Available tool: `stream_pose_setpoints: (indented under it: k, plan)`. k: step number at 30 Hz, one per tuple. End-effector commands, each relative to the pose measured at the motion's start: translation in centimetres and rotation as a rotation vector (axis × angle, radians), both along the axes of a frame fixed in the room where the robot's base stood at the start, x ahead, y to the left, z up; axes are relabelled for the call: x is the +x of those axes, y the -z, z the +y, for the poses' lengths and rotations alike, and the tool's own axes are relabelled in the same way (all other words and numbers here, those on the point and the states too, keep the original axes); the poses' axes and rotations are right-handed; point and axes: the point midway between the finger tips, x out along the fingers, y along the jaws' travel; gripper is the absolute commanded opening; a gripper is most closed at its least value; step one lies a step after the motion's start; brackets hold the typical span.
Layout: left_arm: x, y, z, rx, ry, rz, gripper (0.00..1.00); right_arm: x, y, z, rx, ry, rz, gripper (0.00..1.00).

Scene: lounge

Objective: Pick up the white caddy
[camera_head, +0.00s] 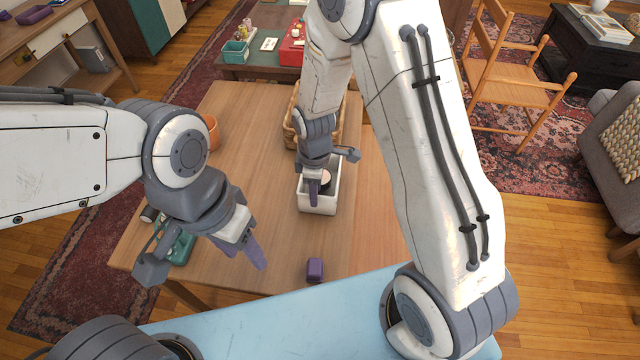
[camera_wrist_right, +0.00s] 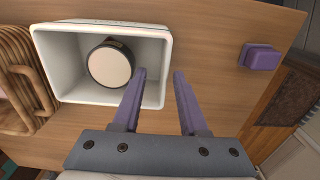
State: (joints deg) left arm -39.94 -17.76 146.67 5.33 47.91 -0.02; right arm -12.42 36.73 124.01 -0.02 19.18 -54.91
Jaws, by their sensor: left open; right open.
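The white caddy (camera_head: 319,201) stands on the wooden table in the head view. It is an open box, and a round dark item with a pale top (camera_wrist_right: 110,65) sits inside it. My right gripper (camera_head: 313,195) is over the caddy's near side in the head view and hides part of it. In the right wrist view the right gripper (camera_wrist_right: 158,75) is open, with one finger overlapping the caddy's rim (camera_wrist_right: 100,24) and the other outside it. I cannot tell whether they touch. My left gripper (camera_head: 255,255) is apart from the caddy, at the table's near left, open and empty.
A purple block (camera_head: 315,269) lies near the table's front edge. A wicker basket (camera_wrist_right: 25,80) stands close behind the caddy. An orange pot (camera_head: 211,132) and a teal item (camera_head: 181,248) are on the left side. The table (camera_head: 245,110) is clear left of the caddy.

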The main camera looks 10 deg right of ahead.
Motion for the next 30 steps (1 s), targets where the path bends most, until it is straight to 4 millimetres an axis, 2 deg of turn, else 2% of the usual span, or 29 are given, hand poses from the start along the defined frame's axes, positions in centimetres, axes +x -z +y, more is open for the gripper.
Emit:
stream_pose_setpoints:
  k: [9,13,19,20,21,23,30]
  plan:
    - [0.0,-0.1,0.0,0.0,0.0,0.0,0.5,-0.7,4.3,-0.1,0.0,0.0,0.004,0.42]
    - [0.0,-0.1,0.0,0.0,0.0,0.0,0.5,-0.7,5.1,-0.1,0.0,0.0,0.002,0.42]
    - [0.0,-0.1,0.0,0.0,0.0,0.0,0.5,-0.7,5.1,-0.1,0.0,0.001,0.001,0.42]
    - [0.0,-0.1,0.0,0.0,0.0,0.0,0.5,-0.7,5.1,-0.1,0.0,0.001,0.001,0.35]
    - [0.0,-0.1,0.0,0.0,0.0,0.0,0.5,-0.7,5.1,-0.1,0.0,0.001,0.001,0.2]
    - [0.0,-0.1,0.0,0.0,0.0,0.0,0.5,-0.7,5.1,-0.1,-0.001,0.001,0.001,0.0]
    - [0.0,-0.1,0.0,0.0,0.0,0.0,0.5,-0.7,5.1,-0.1,0.0,0.001,0.001,0.0]
